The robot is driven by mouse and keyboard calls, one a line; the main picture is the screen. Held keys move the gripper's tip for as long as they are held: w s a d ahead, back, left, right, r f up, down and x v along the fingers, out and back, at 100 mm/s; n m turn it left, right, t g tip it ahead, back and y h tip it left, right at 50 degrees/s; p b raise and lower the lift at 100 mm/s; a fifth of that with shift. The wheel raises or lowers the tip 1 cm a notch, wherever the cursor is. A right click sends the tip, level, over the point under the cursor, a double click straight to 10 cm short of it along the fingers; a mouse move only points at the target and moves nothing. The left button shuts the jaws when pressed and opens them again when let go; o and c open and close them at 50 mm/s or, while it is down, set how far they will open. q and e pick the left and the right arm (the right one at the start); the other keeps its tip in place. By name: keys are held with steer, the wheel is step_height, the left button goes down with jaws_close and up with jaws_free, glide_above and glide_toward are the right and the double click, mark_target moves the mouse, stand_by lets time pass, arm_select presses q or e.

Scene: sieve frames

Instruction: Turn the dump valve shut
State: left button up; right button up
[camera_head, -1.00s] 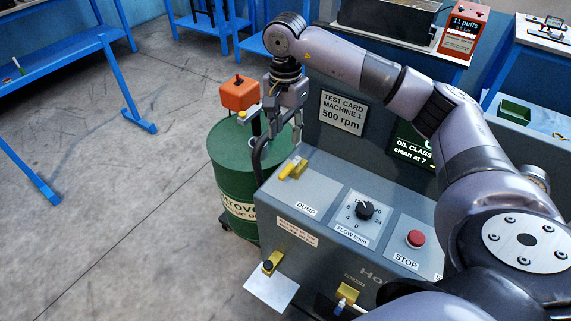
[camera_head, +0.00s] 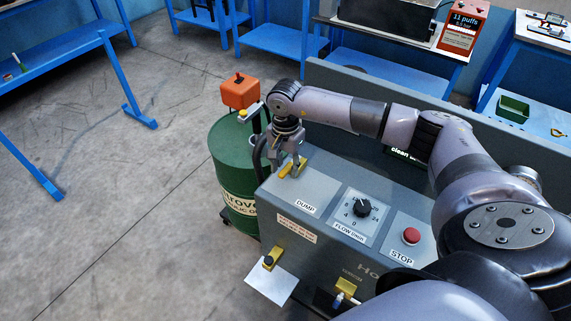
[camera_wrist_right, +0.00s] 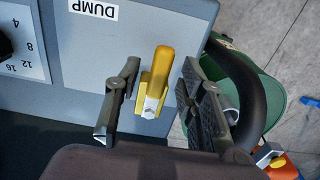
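The dump valve's yellow lever (camera_head: 291,167) is on the top left of the grey machine (camera_head: 330,222), behind the DUMP label (camera_head: 306,206). In the right wrist view the yellow lever (camera_wrist_right: 158,80) points toward the label side. My right gripper (camera_head: 284,168) is down around the lever. In the right wrist view its two dark fingers (camera_wrist_right: 160,105) stand apart, one on each side of the lever, with gaps on both sides. Lower parts of the lever are partly hidden by the gripper in the head view. My left gripper is not in view.
A green drum (camera_head: 236,175) and an orange box (camera_head: 239,92) stand left of the machine. A black hose curves close to the gripper (camera_wrist_right: 240,88). The flow dial (camera_head: 362,208) and red STOP button (camera_head: 411,236) are to the right.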

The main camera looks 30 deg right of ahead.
steer(key=shift+c, duration=0.4)
jaws_close()
stand_by(0.4)
